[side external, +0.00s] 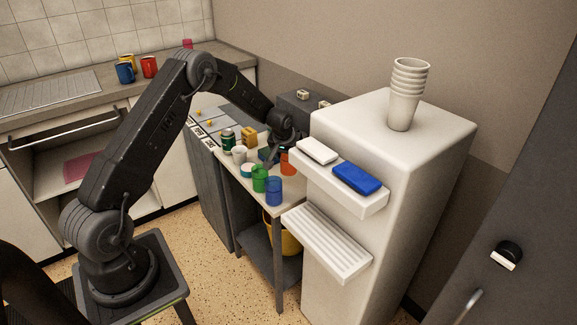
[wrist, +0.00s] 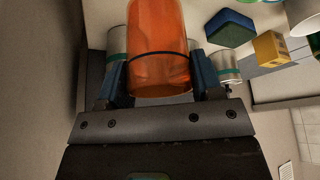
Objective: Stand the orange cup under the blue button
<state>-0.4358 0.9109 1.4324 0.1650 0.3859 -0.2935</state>
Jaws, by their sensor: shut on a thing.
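The orange cup (wrist: 158,45) is translucent and sits between the two fingers of my gripper (wrist: 160,85) in the wrist view. The fingers close on it from both sides. In the side view the orange cup (side external: 288,161) shows small beside my gripper (side external: 274,155), over the back right of the small table, partly hidden. I cannot tell whether it touches the table. The blue button (side external: 357,178) is on the front ledge of the white dispenser (side external: 390,150), right of a white button (side external: 317,151). A ribbed shelf (side external: 328,243) juts out below both buttons.
A green cup (side external: 259,180) and a blue cup (side external: 273,192) stand at the table's front. The ribbed shelf is empty. Stacked white cups (side external: 403,105) stand on the dispenser.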

